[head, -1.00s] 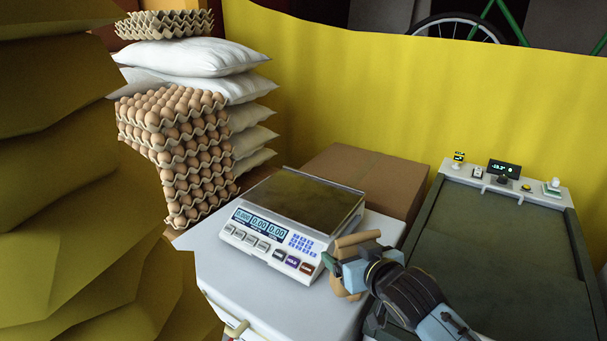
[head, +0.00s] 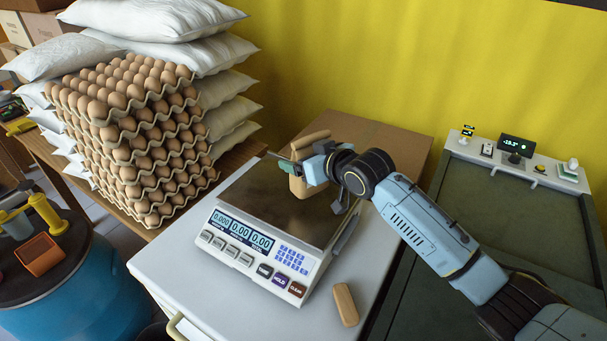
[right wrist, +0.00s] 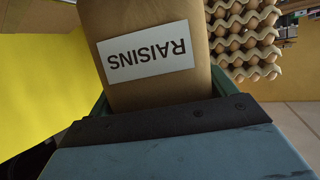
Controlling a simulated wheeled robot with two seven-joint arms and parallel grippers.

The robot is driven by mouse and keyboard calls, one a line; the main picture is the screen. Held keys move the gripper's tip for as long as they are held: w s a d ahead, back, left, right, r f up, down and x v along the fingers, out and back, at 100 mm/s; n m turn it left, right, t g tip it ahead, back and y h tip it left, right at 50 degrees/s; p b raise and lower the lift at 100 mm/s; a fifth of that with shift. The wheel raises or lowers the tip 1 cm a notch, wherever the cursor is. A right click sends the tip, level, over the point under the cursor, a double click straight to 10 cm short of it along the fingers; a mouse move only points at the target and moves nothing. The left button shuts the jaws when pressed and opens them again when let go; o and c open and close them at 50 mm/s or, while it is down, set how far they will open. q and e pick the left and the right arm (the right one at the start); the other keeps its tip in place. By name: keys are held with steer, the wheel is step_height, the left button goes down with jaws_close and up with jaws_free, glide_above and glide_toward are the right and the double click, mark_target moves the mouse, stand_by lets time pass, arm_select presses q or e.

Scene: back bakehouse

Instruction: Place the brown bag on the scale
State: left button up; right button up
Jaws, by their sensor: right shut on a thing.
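The brown bag (head: 299,187), labelled RAISINS, is held by my right gripper (head: 304,167) over the far right part of the scale's plate. In the right wrist view the bag (right wrist: 150,45) fills the space between the jaws, its label upside down. The scale (head: 245,248) stands on a white-topped cabinet, its display showing zeros. I cannot tell whether the bag's lower end touches the plate. The gripper and forearm hide part of the bag and the plate's right edge. My left gripper is not in view.
A small tan block-like piece (head: 346,304) lies on the white cabinet top (head: 175,268), right of the scale. A cardboard box (head: 385,150) stands behind. Stacked egg trays (head: 130,150) and white sacks (head: 230,90) rise at left. A dark green-topped unit (head: 510,230) is at right.

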steer(key=shift+w+f, duration=0.15)
steer(key=shift+f, duration=2.15)
steer(key=shift+f, duration=0.1)
steer(key=o, duration=1.2)
steer(key=shift+f, duration=0.1)
steer(key=shift+c, duration=0.2)
steer(key=shift+r, duration=0.2)
steer(key=v, duration=1.2)
steer(key=shift+p, duration=0.45)
